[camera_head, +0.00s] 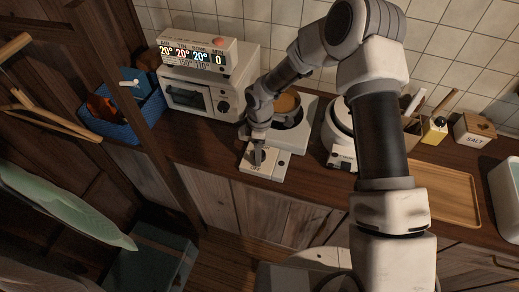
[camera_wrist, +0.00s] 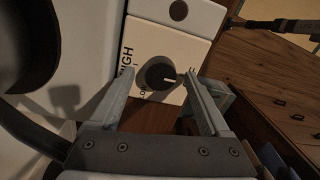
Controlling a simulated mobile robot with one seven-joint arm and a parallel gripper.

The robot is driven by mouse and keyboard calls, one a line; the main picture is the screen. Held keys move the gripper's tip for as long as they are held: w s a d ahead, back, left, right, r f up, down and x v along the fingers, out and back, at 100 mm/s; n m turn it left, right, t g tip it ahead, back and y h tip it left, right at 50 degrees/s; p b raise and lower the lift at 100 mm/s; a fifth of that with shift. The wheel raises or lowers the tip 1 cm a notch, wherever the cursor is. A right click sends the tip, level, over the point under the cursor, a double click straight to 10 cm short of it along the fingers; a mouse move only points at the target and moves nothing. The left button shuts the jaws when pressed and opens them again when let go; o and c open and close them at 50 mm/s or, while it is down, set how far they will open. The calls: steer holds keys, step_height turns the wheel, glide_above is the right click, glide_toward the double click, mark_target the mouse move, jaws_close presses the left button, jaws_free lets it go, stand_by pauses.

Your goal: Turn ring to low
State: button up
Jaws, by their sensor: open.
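A white stove (camera_head: 298,132) with a pan (camera_head: 289,110) on it stands on the counter. Its front panel (camera_head: 268,171) carries a dark round knob, the ring. In the wrist view the ring (camera_wrist: 160,74) has a white mark pointing right. "HIGH" is printed to its left; other lettering below and right is partly hidden. My gripper (camera_wrist: 156,82) is open, one finger at each side of the ring. I cannot tell whether the fingers touch it. In the head view my gripper (camera_head: 257,146) is over the panel and covers much of the ring.
A white toaster oven (camera_head: 206,98) with a digital display box (camera_head: 190,57) stands to the left, beside a blue basket (camera_head: 136,121). A white appliance (camera_head: 341,155) stands to the right. A wooden tray (camera_head: 453,199) and a salt box (camera_head: 475,130) are farther right.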

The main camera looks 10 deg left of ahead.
jaws_close()
stand_by(0.4)
steer(key=shift+f+m+b, duration=0.15)
steer(key=shift+m+b, duration=0.15)
steer(key=shift+b, duration=0.1)
steer(key=m+b, duration=0.2)
steer(key=shift+m, duration=0.4)
steer(key=m+b, duration=0.4)
steer(key=m, duration=0.1)
steer(key=shift+m+y, duration=0.3)
steer(key=m+b, duration=0.2)
steer(key=m, duration=0.2)
steer(key=shift+d, duration=0.1)
steer(key=shift+m+t+b, duration=0.4)
steer(key=shift+m+b, duration=0.55)
steer(key=shift+m, duration=1.55)
